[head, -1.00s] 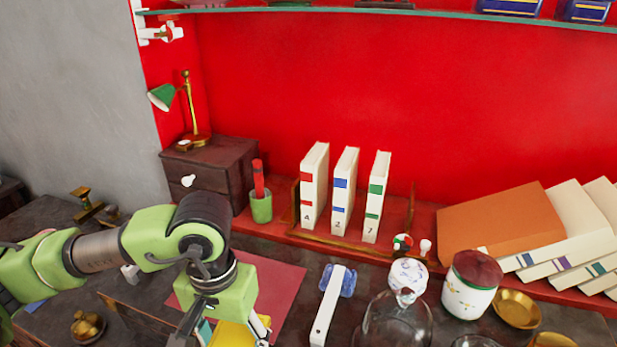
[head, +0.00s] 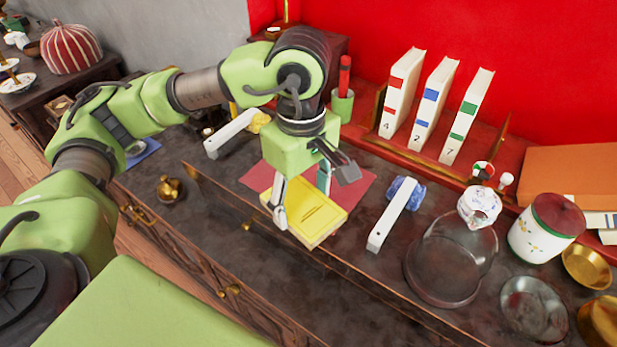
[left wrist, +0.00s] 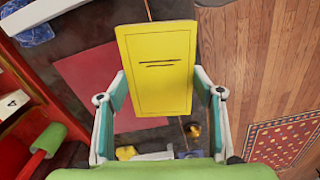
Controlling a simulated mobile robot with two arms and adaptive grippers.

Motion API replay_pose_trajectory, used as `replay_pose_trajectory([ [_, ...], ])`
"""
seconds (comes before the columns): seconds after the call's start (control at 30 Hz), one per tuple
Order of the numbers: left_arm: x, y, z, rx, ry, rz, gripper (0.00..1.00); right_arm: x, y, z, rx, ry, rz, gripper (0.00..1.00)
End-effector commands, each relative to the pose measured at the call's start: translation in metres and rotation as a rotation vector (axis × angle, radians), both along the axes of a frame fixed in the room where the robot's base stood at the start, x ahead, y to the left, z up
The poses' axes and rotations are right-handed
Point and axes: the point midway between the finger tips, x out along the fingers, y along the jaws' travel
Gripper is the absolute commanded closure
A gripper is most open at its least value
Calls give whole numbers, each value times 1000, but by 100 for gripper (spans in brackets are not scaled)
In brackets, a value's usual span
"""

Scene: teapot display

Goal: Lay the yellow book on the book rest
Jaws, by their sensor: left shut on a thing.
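My left gripper (head: 302,195) is shut on the yellow book (head: 308,218), with one finger at each side of it. In the left wrist view the yellow book (left wrist: 157,70) lies between both fingers, its cover with dark lines facing the camera. The book looks held above the table, overlapping the front part of a flat red mat (head: 358,187); the exact height is unclear. The mat also shows in the left wrist view (left wrist: 90,80). I cannot tell for certain which thing is the book rest. My right gripper is in neither view.
White bars stand on both sides of the mat, one at left (head: 230,133) and one at right (head: 393,218) beside a blue lump (head: 408,191). A glass dome (head: 445,265) and a lidded jar (head: 545,228) are farther right. A small brass pot (head: 170,188) stands left.

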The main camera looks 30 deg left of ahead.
Motion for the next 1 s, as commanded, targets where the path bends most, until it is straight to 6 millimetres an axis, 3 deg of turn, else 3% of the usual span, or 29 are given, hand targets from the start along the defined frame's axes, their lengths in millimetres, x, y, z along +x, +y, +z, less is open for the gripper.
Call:
replay_pose_trajectory([
  [0.7, 14, 2, 39, -8, -3, 1097, 68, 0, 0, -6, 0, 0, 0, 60],
  [1.0, 16, 2, 49, -9, -3, 1356, 68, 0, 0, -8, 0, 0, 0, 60],
])
